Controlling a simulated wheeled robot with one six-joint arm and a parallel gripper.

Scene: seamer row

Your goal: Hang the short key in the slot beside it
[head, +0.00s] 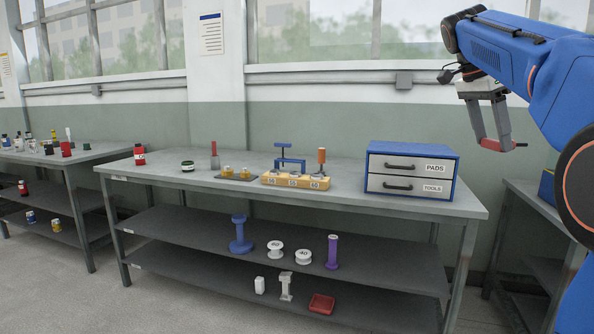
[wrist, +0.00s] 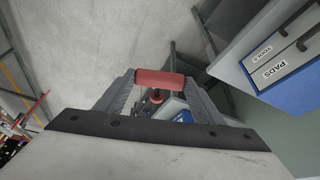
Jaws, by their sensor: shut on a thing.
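My gripper (head: 496,138) is raised at the upper right, well above the bench and right of the drawer box. It is shut on a red-handled piece (head: 490,145) with a thin dark end pointing right. In the wrist view the red handle (wrist: 160,77) lies across between both fingertips. I cannot tell whether this is the short key. A yellow block (head: 296,182) with number labels stands on the bench.
The blue drawer box (head: 412,172), labelled PADS and TOOLS, stands on the bench right of the block. A dark plate with brass pieces (head: 236,174), a grey block with a red handle (head: 214,155) and a red bottle (head: 139,154) stand left.

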